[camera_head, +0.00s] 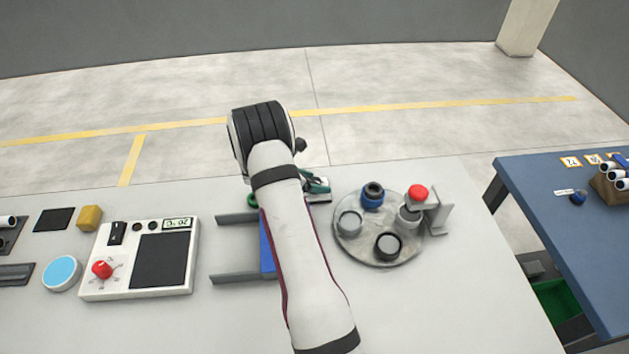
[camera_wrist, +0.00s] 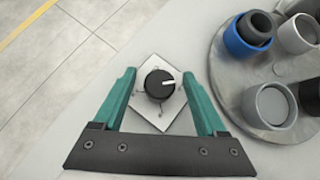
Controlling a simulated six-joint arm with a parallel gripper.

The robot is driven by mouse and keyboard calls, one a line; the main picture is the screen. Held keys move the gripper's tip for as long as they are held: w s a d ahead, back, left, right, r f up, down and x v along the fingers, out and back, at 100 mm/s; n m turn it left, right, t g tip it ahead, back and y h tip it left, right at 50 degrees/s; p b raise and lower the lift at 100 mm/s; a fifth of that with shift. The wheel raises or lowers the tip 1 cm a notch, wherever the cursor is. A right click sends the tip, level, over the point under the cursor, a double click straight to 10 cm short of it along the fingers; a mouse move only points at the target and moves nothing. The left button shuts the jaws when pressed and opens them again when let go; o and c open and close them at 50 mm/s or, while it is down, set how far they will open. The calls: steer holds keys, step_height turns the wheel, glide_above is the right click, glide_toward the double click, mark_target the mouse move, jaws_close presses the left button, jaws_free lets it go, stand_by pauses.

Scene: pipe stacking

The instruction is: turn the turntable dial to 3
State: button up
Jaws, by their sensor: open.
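The dial (camera_wrist: 160,84) is a black round knob with a white pointer mark, on a light square plate with small marks around it. In the wrist view the pointer points right; the marks are too small to read. My gripper (camera_wrist: 158,74) is open, its two green fingers on either side of the knob with gaps to both. In the head view my gripper (camera_head: 318,187) is left of the turntable, and my arm hides the dial. The round grey turntable (camera_head: 380,222) carries several cup-like pipe pieces; part of it shows in the wrist view (camera_wrist: 232,88).
A grey bracket with a red button (camera_head: 418,192) stands at the turntable's right edge. A white control box (camera_head: 100,292) with a red knob is at left. Grey rails (camera_head: 240,279) and a blue part lie beside my arm. A blue table (camera_head: 545,215) stands right.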

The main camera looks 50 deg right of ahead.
jaws_close()
stand_by(0.3)
steer(key=shift+m+g, duration=0.3)
steer(key=shift+m, duration=0.1)
steer(key=m+g+y, duration=0.1)
steer(key=m, duration=0.1)
steer(key=m+g, duration=0.2)
steer(key=shift+m+y, duration=0.4)
steer(key=m+g+y, duration=0.1)
steer(key=m, duration=0.1)
steer(key=m+g+y, duration=0.1)
steer(key=m, duration=0.1)
steer(key=shift+m+g+y, duration=0.3)
steer(key=shift+y, duration=0.1)
jaws_free()
